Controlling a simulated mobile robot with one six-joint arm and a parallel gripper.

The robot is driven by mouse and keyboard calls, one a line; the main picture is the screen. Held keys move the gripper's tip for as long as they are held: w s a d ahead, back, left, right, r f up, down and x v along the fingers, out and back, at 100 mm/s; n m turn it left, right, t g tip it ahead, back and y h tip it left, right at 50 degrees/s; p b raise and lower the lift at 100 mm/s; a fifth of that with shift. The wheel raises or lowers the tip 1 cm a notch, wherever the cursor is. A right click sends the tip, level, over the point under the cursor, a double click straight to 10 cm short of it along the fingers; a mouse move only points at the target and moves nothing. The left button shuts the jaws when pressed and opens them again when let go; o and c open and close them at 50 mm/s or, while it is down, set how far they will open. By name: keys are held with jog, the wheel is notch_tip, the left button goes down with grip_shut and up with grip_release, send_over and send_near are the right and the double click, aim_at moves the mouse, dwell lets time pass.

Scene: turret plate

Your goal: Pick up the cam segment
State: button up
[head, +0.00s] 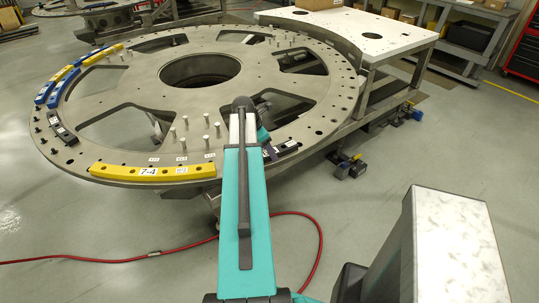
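A yellow curved cam segment (150,172) marked 7-4 lies on the front rim of the round grey turret plate (130,155). Blue and yellow curved segments (68,78) lie along the plate's left rim. A short black piece with white labels (62,129) lies on the rim below them. Another dark labelled piece (284,149) lies on the front right rim. My gripper (268,150) appears at the far end of my teal arm, over the front right rim close to that dark piece. My arm hides most of it, so its fingers and any contact cannot be made out.
Several upright metal pins (183,127) stand on the plate left of my arm. The plate has large cutouts and a central hole (200,70). A white-topped table (365,33) adjoins the plate at the back right. A red hose (120,259) lies on the open floor.

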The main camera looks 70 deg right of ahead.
jog(key=shift+c, duration=0.3)
jog(key=c, duration=1.3)
jog(key=shift+r, duration=0.2)
jog(key=shift+c, duration=0.2)
jog(key=shift+r+b, duration=0.65)
jog(key=shift+r, duration=0.45)
jog(key=w+b, duration=0.1)
jog(key=w, duration=0.4)
jog(key=w+r+b, duration=0.1)
jog(key=w+b, duration=0.1)
jog(key=w, duration=0.3)
jog(key=w+r+b, duration=0.1)
jog(key=w, duration=0.5)
jog(key=shift+a+r+b, duration=0.25)
jog(key=shift+a+b, duration=0.05)
jog(key=shift+a, duration=0.05)
jog(key=shift+r, duration=0.1)
